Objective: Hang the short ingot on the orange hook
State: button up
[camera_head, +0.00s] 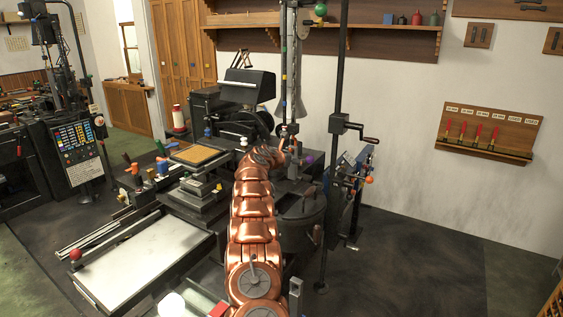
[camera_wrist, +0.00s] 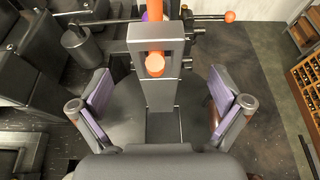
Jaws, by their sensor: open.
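In the wrist view, a grey metal bar with a squared loop at its top, apparently the short ingot (camera_wrist: 161,92), stands upright between my fingers. An orange rod with a rounded end, apparently the orange hook (camera_wrist: 155,64), shows at the loop and seems to pass through it. The exact contact is unclear from this angle. My gripper (camera_wrist: 160,95) is open, with one purple-padded finger on each side of the bar and a visible gap on both sides. In the head view, my copper arm reaches to the machine, and the hook and ingot cannot be made out.
A dark round pot (camera_head: 302,215) stands right of my arm. A rod with an orange ball (camera_wrist: 230,16) sticks out behind the loop in the wrist view. A tall dark post (camera_head: 334,130) stands close by. Open floor (camera_head: 420,260) lies to the right.

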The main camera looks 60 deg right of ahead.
jog(key=v, duration=1.1)
jog(key=shift+f, duration=0.25)
jog(key=shift+s, duration=0.1)
dwell(0.4)
